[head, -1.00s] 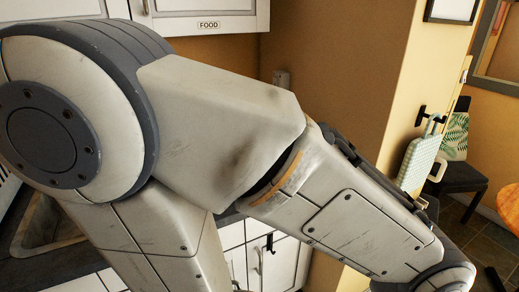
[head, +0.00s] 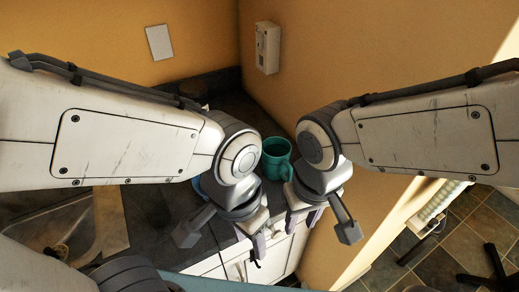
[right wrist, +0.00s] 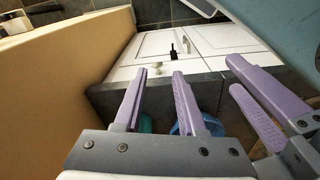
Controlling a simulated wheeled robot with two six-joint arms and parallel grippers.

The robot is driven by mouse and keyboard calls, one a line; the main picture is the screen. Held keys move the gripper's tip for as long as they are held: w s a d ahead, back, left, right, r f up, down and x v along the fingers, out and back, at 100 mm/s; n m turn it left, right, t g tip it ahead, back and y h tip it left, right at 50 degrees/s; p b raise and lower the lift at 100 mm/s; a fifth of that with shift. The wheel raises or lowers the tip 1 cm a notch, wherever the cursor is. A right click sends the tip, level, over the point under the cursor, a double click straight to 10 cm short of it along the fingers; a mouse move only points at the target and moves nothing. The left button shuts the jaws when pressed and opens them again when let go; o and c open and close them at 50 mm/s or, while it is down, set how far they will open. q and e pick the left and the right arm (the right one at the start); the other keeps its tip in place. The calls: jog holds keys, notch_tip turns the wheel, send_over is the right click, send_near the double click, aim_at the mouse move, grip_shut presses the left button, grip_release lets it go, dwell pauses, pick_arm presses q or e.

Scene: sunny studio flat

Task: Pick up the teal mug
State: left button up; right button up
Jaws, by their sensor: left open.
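The teal mug (head: 276,158) stands upright on the dark counter near the back corner, seen between my two wrists in the head view. A sliver of it (right wrist: 146,123) shows low between the right gripper's fingers in the right wrist view. My left gripper (head: 256,243) is open and empty, in front of the mug near the counter's front edge. My right gripper (head: 301,222) points down beside it; the right wrist view shows its purple fingers (right wrist: 159,75) apart with nothing gripped. The left gripper's fingers also show there (right wrist: 255,105).
A blue object (right wrist: 186,128), partly hidden, is near the mug. A sink (head: 58,232) lies at left. Yellow walls (head: 330,60) close the corner behind and right. White cupboard doors (head: 285,255) are below the counter. My arms are close together.

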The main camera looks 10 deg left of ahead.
jog(key=w+a+r+m+t+p, duration=0.1)
jog(key=w+r+m+p, duration=0.2)
jog(key=w, duration=0.5)
jog(key=m+t+h+p, duration=0.1)
jog(key=m+t+h, duration=0.1)
jog(key=m, duration=0.4)
send_near(288, 153)
jog(key=s, duration=0.1)
jog(key=shift+m, duration=0.4)
jog(key=x, duration=0.5)
jog(key=shift+w+d+r+p, duration=0.1)
jog(key=shift+w+p, duration=0.1)
jog(key=shift+p, duration=0.15)
jog(key=x, duration=0.1)
jog(key=p+x, duration=0.1)
jog(key=x, duration=0.3)
jog(key=shift+w, duration=0.35)
jog(key=shift+w+f, duration=0.2)
jog(key=shift+f, duration=0.3)
grip_shut()
jog(key=shift+r, duration=0.1)
